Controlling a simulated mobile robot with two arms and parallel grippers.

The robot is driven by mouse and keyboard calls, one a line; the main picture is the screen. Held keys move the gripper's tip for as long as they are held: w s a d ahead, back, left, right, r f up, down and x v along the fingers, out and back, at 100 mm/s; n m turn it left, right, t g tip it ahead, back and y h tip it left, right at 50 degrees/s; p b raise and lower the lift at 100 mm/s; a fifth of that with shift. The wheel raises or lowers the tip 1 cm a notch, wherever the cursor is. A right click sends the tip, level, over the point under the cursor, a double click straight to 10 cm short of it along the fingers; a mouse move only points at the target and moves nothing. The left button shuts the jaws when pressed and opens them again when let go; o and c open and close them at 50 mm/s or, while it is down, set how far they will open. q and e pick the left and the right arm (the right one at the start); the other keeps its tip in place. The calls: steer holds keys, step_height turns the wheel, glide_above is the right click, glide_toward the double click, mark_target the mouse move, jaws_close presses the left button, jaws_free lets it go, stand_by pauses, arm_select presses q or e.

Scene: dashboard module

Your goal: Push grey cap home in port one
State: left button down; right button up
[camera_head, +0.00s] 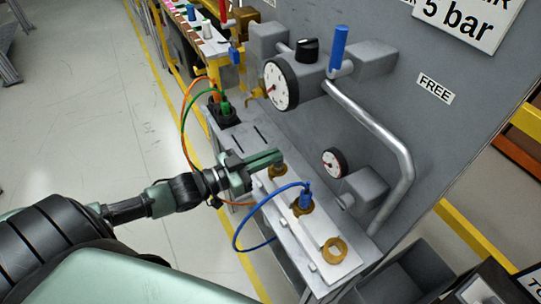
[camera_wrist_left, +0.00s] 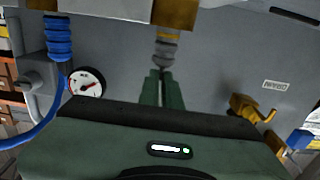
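My left gripper (camera_head: 281,155) reaches in from the left, its green fingers close together over the far brass port (camera_head: 278,171) on the pale panel (camera_head: 322,232). In the left wrist view the fingertips (camera_wrist_left: 161,71) are at the end of a ridged grey cap (camera_wrist_left: 165,52), which lines up with a brass fitting (camera_wrist_left: 167,34). The cap looks in front of the fingertips, not clearly between them. Whether it is fully seated I cannot tell. In the head view the fingers hide the cap. My right gripper is not in view.
A blue plug (camera_head: 305,199) with a looping blue hose stands in the middle port. A bent grey pipe (camera_head: 375,125) and gauges (camera_head: 281,84) stand to the right. Orange and green hoses loop behind my gripper.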

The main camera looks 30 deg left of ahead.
arm_select(q)
steer(key=shift+f+b, duration=0.35)
steer(key=shift+f, duration=0.25)
stand_by(1.0)
steer(key=c, duration=1.5)
jaws_free()
steer(key=shift+c, duration=0.2)
